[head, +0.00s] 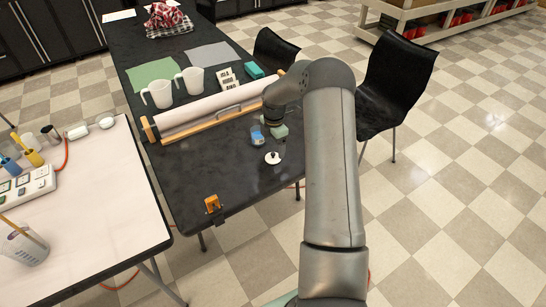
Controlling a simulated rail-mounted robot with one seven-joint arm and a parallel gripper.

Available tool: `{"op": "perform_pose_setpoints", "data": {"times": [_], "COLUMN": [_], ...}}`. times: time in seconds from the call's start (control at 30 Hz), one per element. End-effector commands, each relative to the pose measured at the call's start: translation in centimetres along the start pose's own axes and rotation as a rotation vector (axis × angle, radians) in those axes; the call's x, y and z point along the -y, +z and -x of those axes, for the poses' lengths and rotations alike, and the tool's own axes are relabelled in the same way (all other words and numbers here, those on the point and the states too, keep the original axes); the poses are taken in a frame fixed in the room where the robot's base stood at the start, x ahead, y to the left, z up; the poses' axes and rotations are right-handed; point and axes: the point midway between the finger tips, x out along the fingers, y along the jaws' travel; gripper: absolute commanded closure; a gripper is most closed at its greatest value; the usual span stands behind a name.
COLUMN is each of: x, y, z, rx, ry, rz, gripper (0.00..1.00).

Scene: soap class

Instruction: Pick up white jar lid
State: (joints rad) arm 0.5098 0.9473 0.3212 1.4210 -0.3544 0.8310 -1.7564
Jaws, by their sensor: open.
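A small round white lid (273,158) with a dark spot at its centre lies on the black table, near its right edge. I take it to be the white jar lid. My gripper (273,122) points down just behind the lid, beside a small blue-and-white container (257,138) and a pale green block (281,132). My gripper is open, and its fingers are small and partly hidden by my own arm. The lid appears apart from my gripper.
A paper roll on a wooden holder (213,108) lies across the black table behind the lid. Two white pitchers (158,94) stand beyond it. An orange clamp (212,203) sits at the front edge. The table is clear left of the lid.

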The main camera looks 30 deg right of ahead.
Motion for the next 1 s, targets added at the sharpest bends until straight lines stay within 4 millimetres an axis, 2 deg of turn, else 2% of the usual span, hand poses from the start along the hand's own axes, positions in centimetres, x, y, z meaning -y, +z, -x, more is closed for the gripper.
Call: {"op": "perform_pose_setpoints", "data": {"times": [0.1,0.4,0.67,0.7,0.8,0.87,1.0], "x": [0.0,-0.1,-0.1,-0.1,-0.1,-0.1,-0.1], "y": [-0.1,-0.3,-0.3,-0.3,-0.3,-0.3,-0.3], "z": [-0.8,-4.9,-5.2,-5.2,-5.2,-5.2,-5.2], "rx": [-0.001,0.0,0.001,0.001,0.001,0.001,0.001], "ry": [-0.001,-0.001,0.001,0.001,0.001,0.001,0.001], "rz": [0.001,0.001,0.001,0.001,0.001,0.001,0.001], "gripper": [0.2,0.2,0.2,0.25,0.53,0.67,0.67]}}
